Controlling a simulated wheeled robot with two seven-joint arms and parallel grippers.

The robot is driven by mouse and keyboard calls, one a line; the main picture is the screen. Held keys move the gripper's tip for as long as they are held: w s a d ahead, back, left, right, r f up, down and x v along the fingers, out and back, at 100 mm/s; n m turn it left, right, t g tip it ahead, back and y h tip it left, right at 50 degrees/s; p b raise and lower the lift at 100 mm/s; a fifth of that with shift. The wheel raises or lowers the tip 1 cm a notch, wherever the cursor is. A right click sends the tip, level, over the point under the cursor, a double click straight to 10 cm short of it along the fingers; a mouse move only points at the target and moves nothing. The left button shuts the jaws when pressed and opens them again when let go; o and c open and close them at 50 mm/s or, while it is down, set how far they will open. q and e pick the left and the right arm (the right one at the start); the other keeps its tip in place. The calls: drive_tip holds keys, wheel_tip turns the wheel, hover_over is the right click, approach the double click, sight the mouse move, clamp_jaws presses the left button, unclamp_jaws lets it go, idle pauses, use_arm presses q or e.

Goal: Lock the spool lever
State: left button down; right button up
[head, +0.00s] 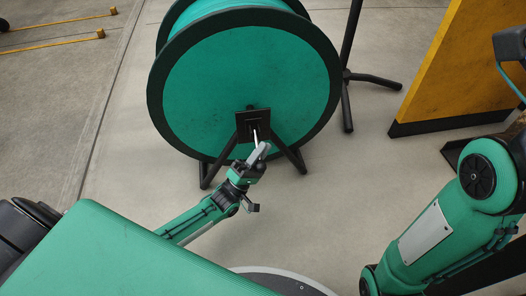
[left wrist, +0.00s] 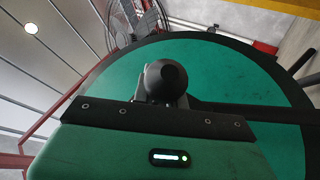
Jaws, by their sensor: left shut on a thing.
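A large green spool (head: 215,85) with a black rim stands on a black A-frame stand (head: 288,152). On the stand's black plate, at the front of the spool, a thin pale lever (head: 254,135) points downward. My left gripper (head: 262,150) is at the lower end of this lever with its grey fingers closed on it. The fingers hide the lever's end. In the left wrist view the green spool face (left wrist: 240,80) fills much of the picture, and a round black part stands before it; the fingertips are not seen there. My right gripper is out of view.
A yellow panel with a black base (head: 445,65) stands at the right. A black pole with splayed feet (head: 348,80) is just right of the spool. Yellow rails (head: 50,44) lie at the far left. The grey floor in front of the stand is clear.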

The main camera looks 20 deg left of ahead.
use_arm(q)
drive_tip(key=shift+d+f+m+g+h+b, duration=0.2)
drive_tip(key=shift+f+m+g+h+b, duration=0.15)
drive_tip(key=shift+m+h, duration=0.45)
drive_tip(key=shift+d+f+m+g+h+b, duration=0.2)
drive_tip(key=shift+m+g+h+b, duration=0.15)
drive_tip(key=shift+m+h, duration=0.45)
drive_tip(key=shift+m, duration=0.3)
drive_tip(key=c, duration=1.7)
unclamp_jaws()
drive_tip(key=o, duration=0.4)
drive_tip(key=shift+w+d+h, duration=0.1)
drive_tip(key=shift+w+h, duration=0.05)
drive_tip(key=shift+h, duration=0.25)
drive_tip(key=shift+a, duration=0.2)
